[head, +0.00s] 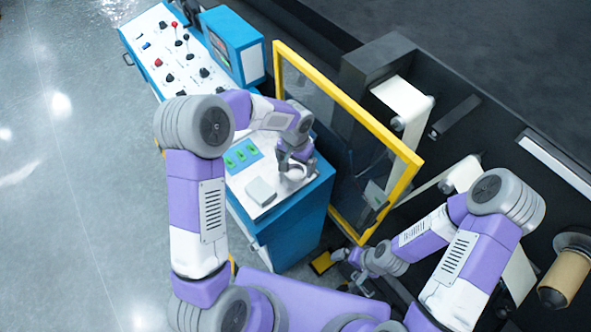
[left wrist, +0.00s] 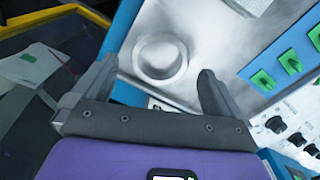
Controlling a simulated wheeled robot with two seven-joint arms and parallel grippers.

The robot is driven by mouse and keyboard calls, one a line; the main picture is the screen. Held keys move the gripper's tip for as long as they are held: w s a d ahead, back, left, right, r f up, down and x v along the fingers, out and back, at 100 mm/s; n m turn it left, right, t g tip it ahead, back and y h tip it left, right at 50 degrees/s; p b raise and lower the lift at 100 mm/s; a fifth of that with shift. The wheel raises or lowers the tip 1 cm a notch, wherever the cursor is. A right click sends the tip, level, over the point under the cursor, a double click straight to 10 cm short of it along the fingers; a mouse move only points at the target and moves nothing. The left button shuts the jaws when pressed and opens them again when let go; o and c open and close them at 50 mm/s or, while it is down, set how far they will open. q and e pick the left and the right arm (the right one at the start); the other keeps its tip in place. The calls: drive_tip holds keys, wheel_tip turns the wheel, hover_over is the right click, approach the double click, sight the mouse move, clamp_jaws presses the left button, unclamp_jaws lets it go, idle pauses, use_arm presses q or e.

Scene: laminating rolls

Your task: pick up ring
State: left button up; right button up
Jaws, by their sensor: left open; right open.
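A pale ring (left wrist: 163,76) lies flat on a metallic panel (left wrist: 205,40), seen in the left wrist view. In the head view the ring (head: 291,182) shows on the near end of the blue console, partly hidden by my left gripper. My left gripper (head: 292,163) is above the ring, open and empty. In the left wrist view its two fingers (left wrist: 157,73) are spread to either side of the ring, and I see no contact. My right gripper (head: 343,257) is low near the machine's base, away from the ring; it is open.
The blue console (head: 285,225) carries green switches (head: 240,153), a small pale block (head: 261,191) and several knobs and levers. A yellow-framed clear guard (head: 345,95) stands close beside it. The dark machine with white rolls (head: 405,100) is to the right. Open floor lies left.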

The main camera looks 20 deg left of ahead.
sight(294, 164)
use_arm(q)
drive_tip(key=shift+f, duration=1.5)
drive_tip(key=c, duration=1.1)
drive_tip(key=shift+r, duration=0.15)
